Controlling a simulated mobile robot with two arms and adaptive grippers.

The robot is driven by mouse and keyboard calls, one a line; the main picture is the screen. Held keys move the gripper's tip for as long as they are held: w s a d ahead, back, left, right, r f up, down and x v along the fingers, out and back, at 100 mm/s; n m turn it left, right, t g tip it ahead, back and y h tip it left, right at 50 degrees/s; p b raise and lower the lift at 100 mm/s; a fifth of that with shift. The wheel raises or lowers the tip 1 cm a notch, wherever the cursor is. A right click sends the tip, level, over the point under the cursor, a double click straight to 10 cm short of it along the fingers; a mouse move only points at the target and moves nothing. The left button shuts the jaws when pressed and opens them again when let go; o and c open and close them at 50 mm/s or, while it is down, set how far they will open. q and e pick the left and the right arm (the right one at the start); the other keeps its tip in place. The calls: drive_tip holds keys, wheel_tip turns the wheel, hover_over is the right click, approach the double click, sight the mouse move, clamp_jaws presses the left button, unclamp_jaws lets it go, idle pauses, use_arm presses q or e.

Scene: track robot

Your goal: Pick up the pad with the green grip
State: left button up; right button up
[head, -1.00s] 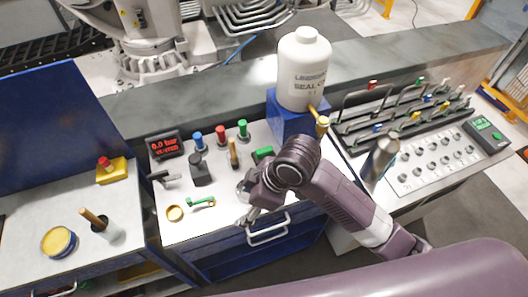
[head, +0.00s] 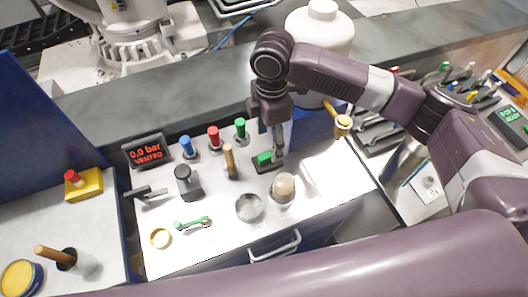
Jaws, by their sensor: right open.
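The pad with the green grip (head: 264,158) sits on the white worktop, left of the blue stand. It has a bright green block on a dark flat base. My right gripper (head: 277,146) points down over it, with the fingers close to the right end of the green grip. The jaws are open. One finger shows clearly; the other is mostly hidden, and I cannot tell whether the fingers touch the pad. My left gripper is out of view.
A wooden-handled tool (head: 229,160) stands just left of the pad. A metal dish (head: 249,207) and a holder with a round tan top (head: 283,187) stand in front.

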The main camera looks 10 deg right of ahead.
sight(268, 154)
drive_tip(key=shift+w+d+f, duration=0.1)
drive_tip(key=shift+w+f, duration=0.3)
drive_tip(key=shift+f, duration=0.1)
drive_tip(key=shift+f+p, duration=0.3)
drive_tip(key=shift+f, duration=0.9)
drive_tip(key=f, duration=0.1)
drive_tip(key=f+p, duration=0.1)
drive_tip(key=f, duration=0.1)
drive_tip(key=f+p, duration=0.1)
drive_tip(key=shift+s+a+f, duration=0.25)
drive_tip(key=shift+a, duration=0.05)
drive_tip(key=shift+f, duration=0.1)
drive_tip(key=c, duration=1.2)
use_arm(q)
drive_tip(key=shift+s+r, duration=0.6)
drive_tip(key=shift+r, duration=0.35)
use_arm(e)
drive_tip(key=shift+c, duration=0.2)
